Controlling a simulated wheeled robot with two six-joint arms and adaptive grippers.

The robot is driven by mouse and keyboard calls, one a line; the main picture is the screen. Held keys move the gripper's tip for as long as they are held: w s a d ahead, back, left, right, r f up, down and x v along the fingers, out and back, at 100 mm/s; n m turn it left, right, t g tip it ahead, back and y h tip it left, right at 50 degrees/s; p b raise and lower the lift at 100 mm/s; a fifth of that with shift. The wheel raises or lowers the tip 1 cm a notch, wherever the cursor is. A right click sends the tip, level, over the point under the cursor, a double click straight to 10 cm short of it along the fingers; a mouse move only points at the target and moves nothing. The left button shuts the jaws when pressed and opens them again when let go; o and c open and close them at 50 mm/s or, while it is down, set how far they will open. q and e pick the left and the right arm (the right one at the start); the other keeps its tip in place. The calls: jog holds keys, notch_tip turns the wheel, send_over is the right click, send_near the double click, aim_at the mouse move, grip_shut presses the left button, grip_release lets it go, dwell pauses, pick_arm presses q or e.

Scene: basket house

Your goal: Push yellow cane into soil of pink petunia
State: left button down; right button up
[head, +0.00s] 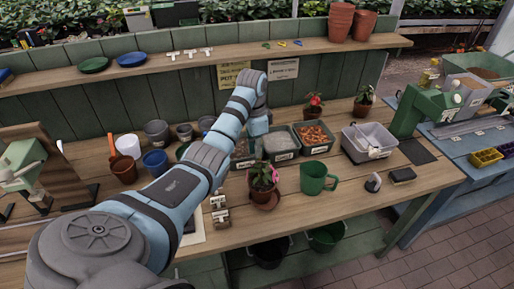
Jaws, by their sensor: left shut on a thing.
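A potted plant with pink flowers (263,177) stands on a saucer at the front middle of the bench, in the head view. Two more flowering plants stand farther back, one with a red-pink bloom (315,104) and one at the right (364,96). My left arm reaches over the bench, and its gripper (259,133) points down behind and above the front plant, apart from it. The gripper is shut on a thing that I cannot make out. I cannot pick out the yellow cane. My right gripper is not in view.
Trays of soil and clay pebbles (314,137) stand behind the front plant. Pots crowd the back left. A grey tub (369,142) stands at the right.

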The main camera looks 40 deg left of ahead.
pick_arm(q)
jog(key=c, duration=1.7)
grip_release()
jog(key=shift+o, duration=0.2)
jog(key=shift+r, duration=0.1)
